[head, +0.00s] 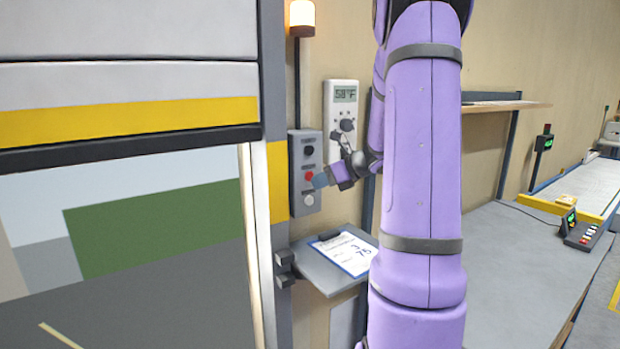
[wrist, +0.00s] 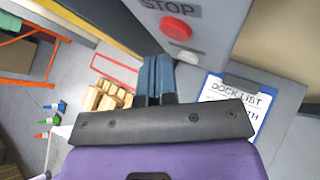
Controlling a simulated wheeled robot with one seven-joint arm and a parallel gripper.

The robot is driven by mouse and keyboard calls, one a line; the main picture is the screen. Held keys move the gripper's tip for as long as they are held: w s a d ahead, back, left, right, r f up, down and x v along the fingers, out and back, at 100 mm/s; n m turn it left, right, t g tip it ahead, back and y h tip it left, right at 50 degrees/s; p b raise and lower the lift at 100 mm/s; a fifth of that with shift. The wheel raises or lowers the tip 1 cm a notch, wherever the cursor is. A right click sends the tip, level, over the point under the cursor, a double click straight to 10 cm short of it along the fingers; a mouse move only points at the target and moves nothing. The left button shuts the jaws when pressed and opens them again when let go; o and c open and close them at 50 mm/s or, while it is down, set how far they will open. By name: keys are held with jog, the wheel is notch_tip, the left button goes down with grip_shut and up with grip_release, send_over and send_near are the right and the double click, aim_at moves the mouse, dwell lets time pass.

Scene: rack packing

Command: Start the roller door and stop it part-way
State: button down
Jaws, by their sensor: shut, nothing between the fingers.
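The roller door (head: 130,85) is part-way up, with a yellow band and dark bottom edge above an open gap. A grey control box (head: 304,150) on the wall right of the door frame has a dark button (head: 308,151), a red button (head: 309,175) and a white button (head: 308,200). In the wrist view the red button (wrist: 177,29) sits below the word STOP. My gripper (head: 320,180) is shut and empty, its blue fingertips just right of the red button. The fingertips also show in the wrist view (wrist: 158,70); I cannot tell whether they touch the box.
An orange beacon (head: 302,17) glows above the box. A white thermostat-like unit (head: 342,105) hangs beside it. A grey shelf (head: 315,274) with a clipboard (head: 347,253) juts out below. A grey bench and conveyor (head: 575,180) stand at the right.

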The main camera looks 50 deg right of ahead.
jog(key=shift+w, duration=0.1)
jog(key=shift+w+d, duration=0.15)
jog(key=shift+w, duration=0.55)
dwell(0.7)
jog(key=shift+s, duration=0.8)
jog(key=s, duration=0.2)
jog(key=s+a, duration=0.1)
jog(key=s, duration=0.2)
jog(key=shift+a, duration=0.2)
dwell(0.4)
jog(key=shift+w, duration=0.1)
dwell(0.3)
